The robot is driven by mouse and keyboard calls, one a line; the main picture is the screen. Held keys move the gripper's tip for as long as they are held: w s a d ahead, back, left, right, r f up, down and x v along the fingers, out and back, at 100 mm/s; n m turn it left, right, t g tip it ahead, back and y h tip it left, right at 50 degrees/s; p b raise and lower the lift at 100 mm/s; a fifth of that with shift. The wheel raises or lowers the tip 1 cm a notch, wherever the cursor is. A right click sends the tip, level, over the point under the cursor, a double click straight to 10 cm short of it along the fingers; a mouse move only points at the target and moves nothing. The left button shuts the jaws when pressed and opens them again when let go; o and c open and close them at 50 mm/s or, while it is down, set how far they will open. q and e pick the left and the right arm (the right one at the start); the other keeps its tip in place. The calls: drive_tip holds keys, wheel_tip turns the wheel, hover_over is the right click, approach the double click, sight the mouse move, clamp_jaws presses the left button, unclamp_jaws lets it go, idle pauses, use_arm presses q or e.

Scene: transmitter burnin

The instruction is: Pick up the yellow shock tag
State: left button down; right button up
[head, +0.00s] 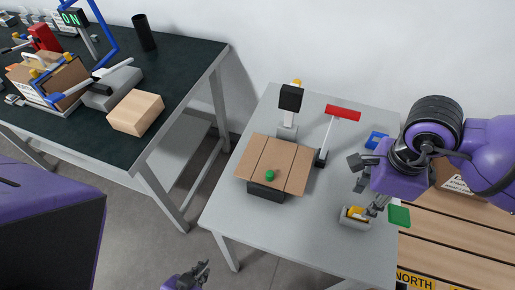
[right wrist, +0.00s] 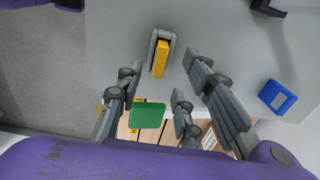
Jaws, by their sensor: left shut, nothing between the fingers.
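The yellow shock tag (head: 356,212) sits in a small grey holder (head: 352,223) near the front right of the light grey table. In the right wrist view, the yellow tag (right wrist: 161,60) lies inside the grey holder (right wrist: 152,48), ahead of the fingertips. My right gripper (head: 364,187) is open and empty above the table's right side, near the holder. In the right wrist view, the spread fingers of the right gripper (right wrist: 162,70) point towards the tag, apart from it. My left gripper (head: 203,272) is shut and empty at the bottom, off the table's front.
A blue block (head: 376,140) and green square (head: 399,215) are near the right edge. A dark bench (head: 180,70) stands left.

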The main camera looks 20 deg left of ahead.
sight(358, 216)
wheel_tip(358, 216, down, 6)
drive_tip(key=shift+d+f+p, duration=0.1)
drive_tip(key=shift+f+p, duration=0.15)
drive_tip(key=shift+p, duration=0.05)
clamp_jaws()
